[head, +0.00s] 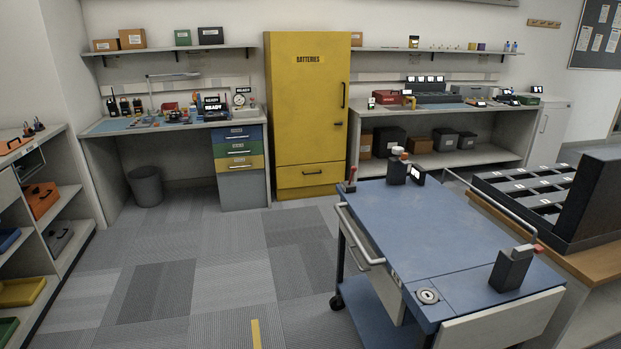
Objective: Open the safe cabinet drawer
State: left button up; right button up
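The yellow safe cabinet (308,111), labelled BATTERIES, stands against the back wall in the middle of the head view. Its tall upper door is shut, with a dark vertical handle on the right side. The drawer looks closed, flush with the cabinet. Neither of my grippers shows in the head view.
A blue-topped cart (430,225) stands at right front, with handle bars and small devices on it. A workbench (110,125) with coloured drawers (238,147) adjoins the cabinet's left. Shelving stands right. Carpet floor (220,250) before the cabinet is clear.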

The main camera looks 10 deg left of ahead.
aim_at(307, 168)
jog(key=i+j+u, duration=0.75)
jog(key=i, duration=0.55)
jog(key=i+j+u, duration=0.1)
jog(key=i+j, duration=0.15)
jog(key=i, duration=0.4)
jog(key=i+j, duration=0.1)
jog(key=i, duration=0.6)
jog(key=i+z, duration=0.15)
jog(key=i, duration=0.35)
jog(key=i+j+z, duration=0.1)
jog(key=i, duration=0.4)
jog(key=i+j+z, duration=0.15)
jog(key=i, duration=0.35)
jog(key=i+j+z, duration=0.1)
jog(key=i, duration=0.35)
